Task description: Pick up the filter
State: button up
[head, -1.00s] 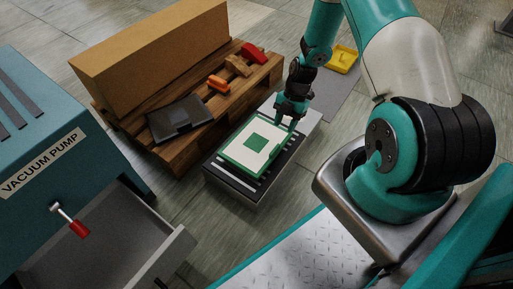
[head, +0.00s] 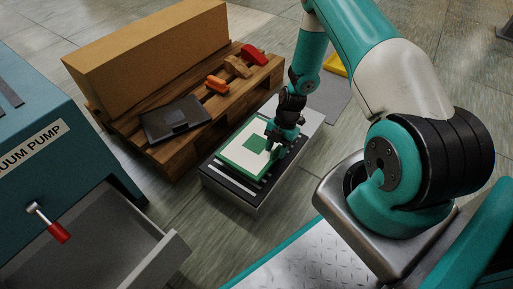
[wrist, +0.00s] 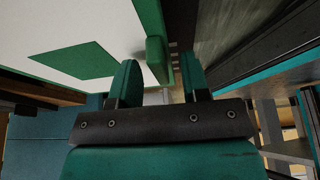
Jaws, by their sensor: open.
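The filter (head: 238,157) is a flat white panel with a green frame and a green square in its middle. It lies on a low grey box with a dark slotted top (head: 217,176). In the wrist view the filter (wrist: 110,25) fills the upper left, and a green tab (wrist: 157,60) stands at its edge. My gripper (head: 272,150) is low over the filter's right edge. In the wrist view my gripper (wrist: 160,72) is open, with the tab showing between its two green fingers. I cannot tell whether they touch it.
A wooden pallet (head: 180,153) behind the box carries a large cardboard box (head: 150,50), a dark flat panel (head: 176,119) and small orange, tan and red pieces. The vacuum pump (head: 60,150) with an open drawer (head: 110,250) stands at left. A yellow tray (head: 337,66) is partly hidden behind my arm.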

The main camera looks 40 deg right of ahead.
jog(key=shift+c, duration=0.4)
grip_shut()
jog(key=shift+r, duration=0.1)
notch_tip(320, 180, up, 20)
jog(key=p, duration=1)
